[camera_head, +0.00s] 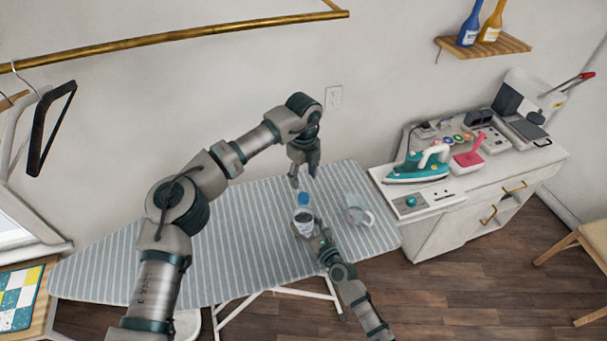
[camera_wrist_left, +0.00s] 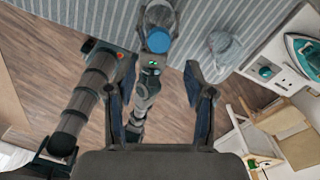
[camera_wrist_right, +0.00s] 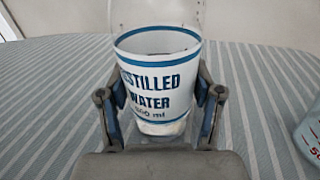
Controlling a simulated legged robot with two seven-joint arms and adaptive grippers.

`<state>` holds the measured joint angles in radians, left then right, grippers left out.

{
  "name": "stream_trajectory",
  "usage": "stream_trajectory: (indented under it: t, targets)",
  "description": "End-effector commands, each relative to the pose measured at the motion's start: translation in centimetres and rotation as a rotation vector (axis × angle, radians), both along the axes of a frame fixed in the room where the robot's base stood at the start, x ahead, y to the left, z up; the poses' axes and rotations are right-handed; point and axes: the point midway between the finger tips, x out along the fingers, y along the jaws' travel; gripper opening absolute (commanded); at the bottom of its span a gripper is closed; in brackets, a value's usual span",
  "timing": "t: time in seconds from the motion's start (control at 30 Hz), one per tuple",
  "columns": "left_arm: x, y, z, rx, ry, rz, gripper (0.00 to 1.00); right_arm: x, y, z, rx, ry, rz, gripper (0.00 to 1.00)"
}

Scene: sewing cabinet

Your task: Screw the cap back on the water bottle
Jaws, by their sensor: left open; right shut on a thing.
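The water bottle (camera_head: 303,221) stands upright on the striped ironing board (camera_head: 240,215). Its white label reads "distilled water" in the right wrist view (camera_wrist_right: 160,85). My right gripper (camera_head: 318,238) is shut around the lower bottle, one finger on each side. The blue cap (camera_head: 303,199) shows at the top of the bottle, also in the left wrist view (camera_wrist_left: 158,43). I cannot tell whether it is threaded. My left gripper (camera_head: 304,180) is open and empty, pointing down just above the cap.
A clear measuring jug (camera_head: 358,213) stands close to the right of the bottle. A teal iron (camera_head: 418,167) and a pink item (camera_head: 468,157) sit on the white cabinet (camera_head: 440,205) to the right. The board's left part is clear.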

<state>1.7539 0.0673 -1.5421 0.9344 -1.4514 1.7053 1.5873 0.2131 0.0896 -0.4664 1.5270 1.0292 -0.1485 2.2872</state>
Motion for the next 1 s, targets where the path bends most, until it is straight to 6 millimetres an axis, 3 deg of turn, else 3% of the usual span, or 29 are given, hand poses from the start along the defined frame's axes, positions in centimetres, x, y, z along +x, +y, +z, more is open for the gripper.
stream_trajectory:
  t: [0.23,0.63,1.0]
  targets:
    - [0.0,0.0,-1.3,0.0,0.001,-0.002,0.54,0.0,0.0,-0.2,-0.002,0.003,0.001,0.0]
    - [0.0,0.0,-7.0,0.001,0.001,-0.002,0.54,0.0,0.0,-0.2,-0.002,0.003,0.001,0.0]
    - [0.0,0.0,-8.0,0.0,0.0,-0.002,0.54,0.0,0.0,-0.2,-0.002,0.003,0.001,0.0]
